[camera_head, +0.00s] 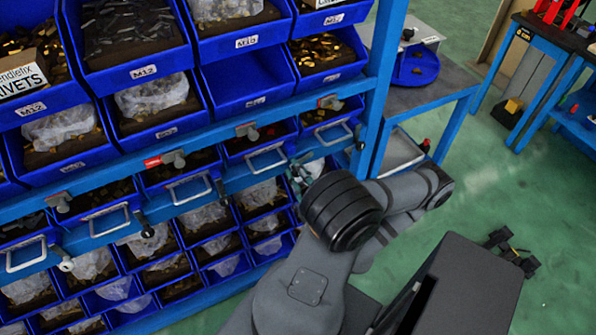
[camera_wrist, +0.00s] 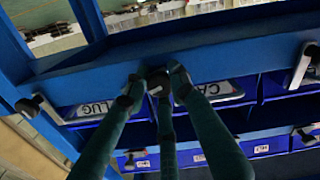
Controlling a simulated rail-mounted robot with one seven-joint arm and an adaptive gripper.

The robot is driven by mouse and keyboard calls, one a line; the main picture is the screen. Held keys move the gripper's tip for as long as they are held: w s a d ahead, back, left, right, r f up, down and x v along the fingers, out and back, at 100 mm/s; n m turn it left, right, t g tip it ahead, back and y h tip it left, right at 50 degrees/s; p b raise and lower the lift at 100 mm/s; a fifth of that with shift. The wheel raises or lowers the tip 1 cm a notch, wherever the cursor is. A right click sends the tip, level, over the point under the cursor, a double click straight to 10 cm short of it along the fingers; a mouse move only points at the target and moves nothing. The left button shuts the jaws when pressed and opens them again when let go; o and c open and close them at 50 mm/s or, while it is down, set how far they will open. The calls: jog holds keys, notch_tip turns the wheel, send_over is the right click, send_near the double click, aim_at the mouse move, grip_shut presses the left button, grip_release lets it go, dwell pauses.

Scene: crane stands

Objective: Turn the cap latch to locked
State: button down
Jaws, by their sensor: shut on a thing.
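My gripper (camera_wrist: 157,88) has its dark fingers closed around a small dark latch knob (camera_wrist: 158,79) on the blue rail, in the middle of the wrist view. The fingers cover most of the knob, so its turn position cannot be told. A label starting "CA" (camera_wrist: 219,91) is just right of the fingers, its end hidden. A "LUG" label (camera_wrist: 96,107) is to the left. In the head view my gripper (camera_head: 302,172) is at the rack's lower row of pull handles, partly hidden behind my arm.
Other latches line the upper rail, among them one beside a red mark (camera_head: 173,158) and one farther right (camera_head: 331,101). Metal handles (camera_head: 267,159) stick out below. Blue bins (camera_head: 247,85) fill the rack. Green floor (camera_head: 470,165) is open at right.

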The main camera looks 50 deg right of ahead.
jog(key=n+p, duration=0.1)
jog(key=n, duration=0.5)
jog(key=shift+d+n, duration=0.1)
jog(key=shift+n, duration=0.2)
jog(key=n+p, duration=0.2)
jog(key=n, duration=0.4)
jog(key=shift+s, duration=0.1)
dwell(0.3)
jog(key=c, duration=1.7)
grip_release()
jog(key=shift+d, duration=0.1)
jog(key=shift+o, duration=1.3)
jog(key=shift+n, duration=0.3)
jog(key=v, duration=0.7)
jog(key=shift+s+a, duration=0.2)
jog(key=shift+a, duration=0.05)
